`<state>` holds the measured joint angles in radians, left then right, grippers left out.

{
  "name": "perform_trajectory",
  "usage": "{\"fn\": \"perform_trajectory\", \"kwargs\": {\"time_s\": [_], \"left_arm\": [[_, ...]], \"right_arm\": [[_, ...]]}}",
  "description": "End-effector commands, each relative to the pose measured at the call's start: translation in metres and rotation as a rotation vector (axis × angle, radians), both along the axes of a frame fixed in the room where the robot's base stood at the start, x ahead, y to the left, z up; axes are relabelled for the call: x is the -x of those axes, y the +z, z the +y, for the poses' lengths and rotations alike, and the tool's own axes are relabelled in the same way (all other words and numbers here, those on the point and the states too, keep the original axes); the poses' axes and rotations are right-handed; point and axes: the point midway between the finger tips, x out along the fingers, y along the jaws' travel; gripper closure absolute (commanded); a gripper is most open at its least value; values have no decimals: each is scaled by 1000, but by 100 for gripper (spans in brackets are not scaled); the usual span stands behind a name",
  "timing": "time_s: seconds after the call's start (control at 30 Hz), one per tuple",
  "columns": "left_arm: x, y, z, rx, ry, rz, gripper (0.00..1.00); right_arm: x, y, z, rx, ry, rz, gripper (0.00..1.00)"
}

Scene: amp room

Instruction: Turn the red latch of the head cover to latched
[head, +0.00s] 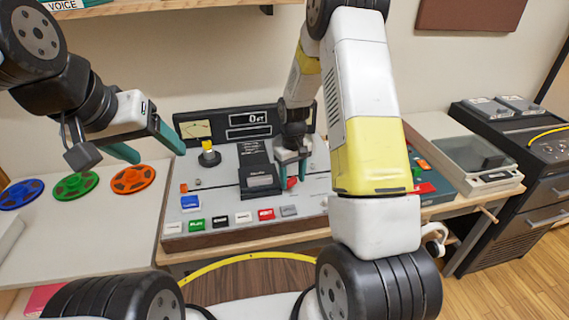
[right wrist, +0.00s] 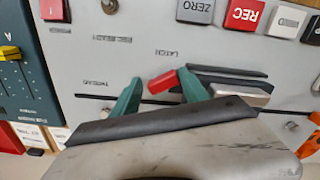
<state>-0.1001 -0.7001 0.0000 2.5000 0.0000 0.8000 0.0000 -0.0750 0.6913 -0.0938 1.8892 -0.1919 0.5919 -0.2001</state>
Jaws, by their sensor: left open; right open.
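The deck's black head cover (head: 260,180) stands at the middle of the grey panel; its edge shows in the right wrist view (right wrist: 225,73). The red latch (head: 292,182) is just right of the cover, and in the right wrist view (right wrist: 162,82) it lies between my green fingertips, closer to the right-hand one. My right gripper (head: 292,162) is open over the latch; I cannot tell whether a finger touches it. Part of the latch is hidden by a finger.
A row of buttons, including a red REC button (right wrist: 245,12), runs along the deck's front edge. A yellow-topped knob (head: 208,152) stands left of the cover. Blue, green and orange reels (head: 133,178) lie on the left table. A turntable-like unit (head: 475,160) stands at right.

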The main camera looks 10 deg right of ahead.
Motion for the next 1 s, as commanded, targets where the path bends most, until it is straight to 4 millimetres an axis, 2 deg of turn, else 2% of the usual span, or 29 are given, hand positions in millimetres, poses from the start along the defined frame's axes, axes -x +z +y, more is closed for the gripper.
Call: {"fn": "perform_trajectory", "kwargs": {"time_s": [0.03,0.2,1.0], "left_arm": [[0,0,0,0,0,0,32],[0,0,0,0,0,0,32],[0,0,0,0,0,0,32]], "right_arm": [[-7,8,7,-8,4,-19,35],[-7,23,7,-9,5,-23,35],[-3,74,1,-2,3,-9,35]]}}
